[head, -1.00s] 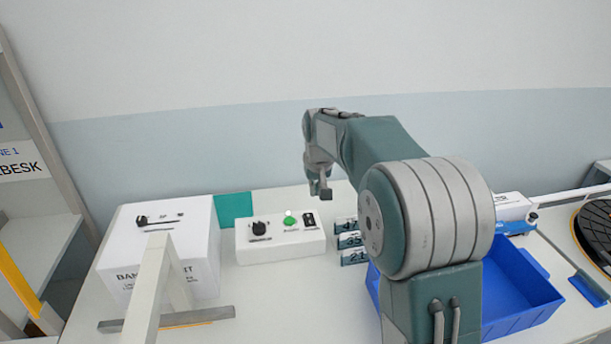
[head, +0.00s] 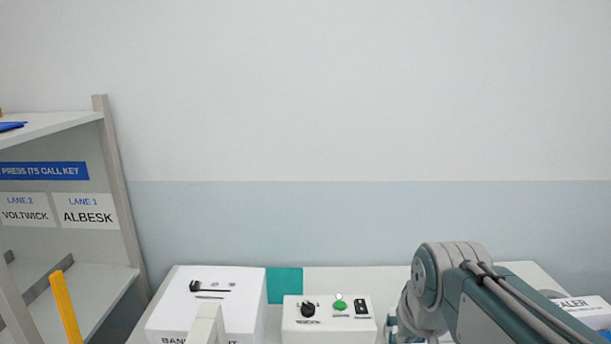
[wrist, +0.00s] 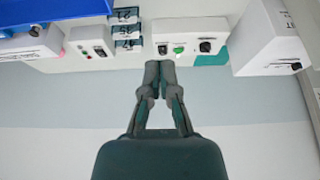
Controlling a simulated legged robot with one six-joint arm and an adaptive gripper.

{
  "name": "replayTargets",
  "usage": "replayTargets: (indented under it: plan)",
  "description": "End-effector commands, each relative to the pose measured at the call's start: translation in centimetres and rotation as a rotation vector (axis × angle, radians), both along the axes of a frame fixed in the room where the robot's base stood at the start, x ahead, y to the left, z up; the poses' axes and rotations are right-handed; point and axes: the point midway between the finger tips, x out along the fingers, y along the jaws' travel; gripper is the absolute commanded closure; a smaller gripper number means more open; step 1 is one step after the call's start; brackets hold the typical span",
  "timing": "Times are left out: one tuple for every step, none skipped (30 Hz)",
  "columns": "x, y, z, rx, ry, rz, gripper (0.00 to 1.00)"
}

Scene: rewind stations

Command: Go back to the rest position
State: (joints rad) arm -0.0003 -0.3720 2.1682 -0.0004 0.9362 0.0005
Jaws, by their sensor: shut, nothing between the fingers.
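My gripper shows in the wrist view (wrist: 160,72) with its two fingers together and nothing between them. Beyond the fingertips in that view is a white control box (wrist: 190,28) with a dark knob and a green button; I cannot tell the gap between them. In the head view my arm is folded at the lower right, and the gripper itself is not clearly visible there. The same control box (head: 292,333) stands at the bottom of the head view, left of my arm.
A larger white box (head: 250,300) with a black lever stands left on the table. A shelf (head: 122,200) with lane labels is at the far left, with a yellow bar (head: 66,305) before it. Numbered tags (wrist: 126,30) and a blue bin (wrist: 60,10) show in the wrist view.

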Motion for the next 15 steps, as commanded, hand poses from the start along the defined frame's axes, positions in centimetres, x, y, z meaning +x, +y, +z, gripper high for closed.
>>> replayTargets:
  plan:
    - [-1.5,0.0,-0.1,0.000,-0.013,0.000,1.00]
    - [-2.2,0.0,-0.2,0.000,-0.018,0.000,1.00]
    - [-3.2,0.0,-0.5,0.000,-0.025,0.000,1.00]
    - [-4.0,0.0,-0.7,0.000,-0.030,0.000,1.00]
    - [-4.7,0.0,-0.9,0.000,-0.035,0.000,1.00]
    - [-5.6,0.0,-1.2,0.000,-0.042,0.000,1.00]
    - [-6.3,0.0,-1.4,0.000,-0.048,0.000,1.00]
    - [-7.0,0.0,-1.7,0.000,-0.054,0.000,1.00]
    - [-7.8,0.0,-2.1,0.000,-0.061,0.000,1.00]
    - [-8.4,0.0,-2.3,0.000,-0.065,0.000,1.00]
    - [-8.9,0.0,-2.6,0.000,-0.069,0.000,1.00]
    - [-9.5,0.0,-2.9,0.000,-0.074,0.000,1.00]
    - [-9.8,0.0,-3.1,0.000,-0.077,0.000,1.00]
    - [-10.1,0.0,-3.3,0.000,-0.079,0.000,1.00]
    - [-10.4,0.0,-3.5,0.000,-0.081,0.000,1.00]
